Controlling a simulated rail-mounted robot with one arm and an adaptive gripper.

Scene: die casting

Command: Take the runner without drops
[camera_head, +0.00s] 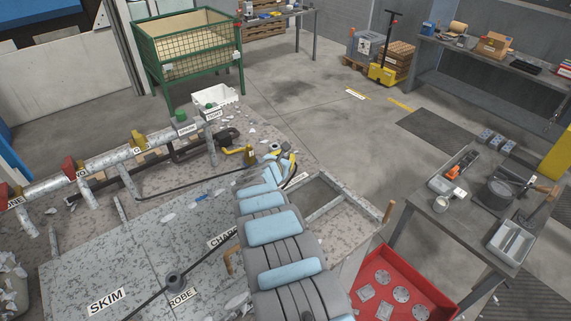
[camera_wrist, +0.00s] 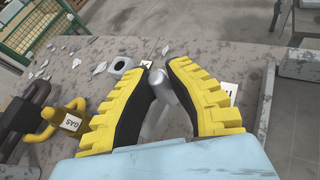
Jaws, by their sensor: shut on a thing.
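My gripper (camera_wrist: 166,70), with yellow and black fingers, is shut on a grey metal piece (camera_wrist: 160,92) with a rounded, rod-like shape. The fingers hide part of it, and I cannot tell whether this piece is the runner or whether it has drops. In the head view my gripper (camera_head: 286,161) is low over the far end of the speckled grey worktop, largely hidden by my own arm. A grey block with a round hole (camera_wrist: 122,65) lies just beyond the left fingertip.
Metal flakes litter the worktop. A white bin (camera_head: 215,100) and green mesh crate (camera_head: 190,55) are behind. A red tray (camera_head: 437,287) with round parts is at the right.

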